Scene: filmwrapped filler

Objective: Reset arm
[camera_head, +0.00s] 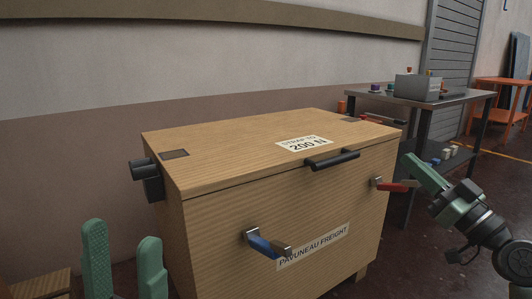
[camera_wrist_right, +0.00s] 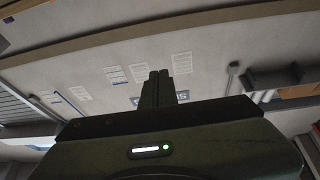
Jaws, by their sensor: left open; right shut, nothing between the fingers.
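My left gripper (camera_head: 122,236) shows at the lower left of the head view, its two green fingers pointing up and spread apart with nothing between them. My right gripper (camera_head: 421,172) is at the right of the head view, to the right of the wooden crate, its green fingers together. In the right wrist view the dark fingers (camera_wrist_right: 158,88) are pressed together and empty, pointing up at a pale surface with posted sheets. The wooden crate (camera_head: 220,240) stands between the grippers, its lid down.
The crate has a black lid handle (camera_head: 332,160), a blue-handled latch (camera_head: 264,245) and a red-handled latch (camera_head: 394,185), which is close to my right gripper. A dark workbench (camera_head: 455,98) with a grey bin (camera_head: 417,88) stands behind at right. An orange table (camera_head: 502,82) is farther back.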

